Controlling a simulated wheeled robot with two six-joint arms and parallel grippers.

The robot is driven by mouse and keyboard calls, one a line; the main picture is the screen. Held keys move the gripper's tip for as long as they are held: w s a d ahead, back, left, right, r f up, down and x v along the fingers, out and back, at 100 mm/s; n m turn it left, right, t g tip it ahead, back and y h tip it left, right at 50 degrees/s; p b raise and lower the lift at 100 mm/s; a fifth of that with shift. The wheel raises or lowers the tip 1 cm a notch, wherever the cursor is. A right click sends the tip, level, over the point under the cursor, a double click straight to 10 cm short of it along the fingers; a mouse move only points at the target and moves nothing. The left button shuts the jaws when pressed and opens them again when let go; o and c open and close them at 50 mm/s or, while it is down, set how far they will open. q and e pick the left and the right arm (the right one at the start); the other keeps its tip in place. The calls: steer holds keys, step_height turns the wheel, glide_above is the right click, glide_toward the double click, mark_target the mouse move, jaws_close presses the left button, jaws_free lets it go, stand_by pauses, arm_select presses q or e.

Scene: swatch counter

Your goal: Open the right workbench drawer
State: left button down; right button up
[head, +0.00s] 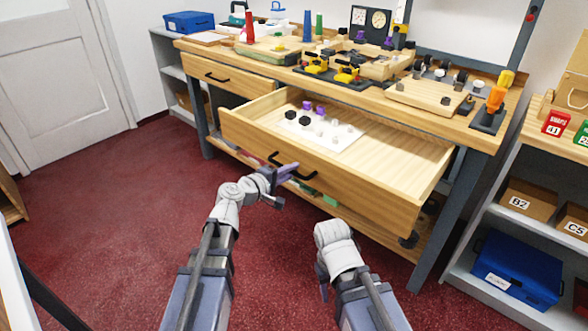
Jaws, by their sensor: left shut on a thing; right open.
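The right workbench drawer (365,193) is pulled well out from the bench and stands open, with its inside showing. Its dark bar handle (307,177) is on the middle of the front panel. My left gripper (289,170) is at the handle, shut on it, and covers part of it. My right gripper (323,290) is low in front of the drawer, over the floor, holding nothing that I can see; my own arm hides most of it.
A white sheet (318,134) with several small black, white and purple pieces lies in the drawer. The left drawer (225,78) is shut. Tools and boards crowd the bench top (450,118). A grey shelf (462,275) stands at right. Red floor (110,230) is clear at left.

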stand_by(0.3)
arm_select(q)
steer(key=c, duration=0.9)
jaws_free()
steer(key=shift+o, duration=0.2)
steer(key=p+v, duration=0.1)
steer(key=v, duration=0.7)
steer(key=shift+p, duration=0.3)
steer(key=shift+f, duration=0.1)
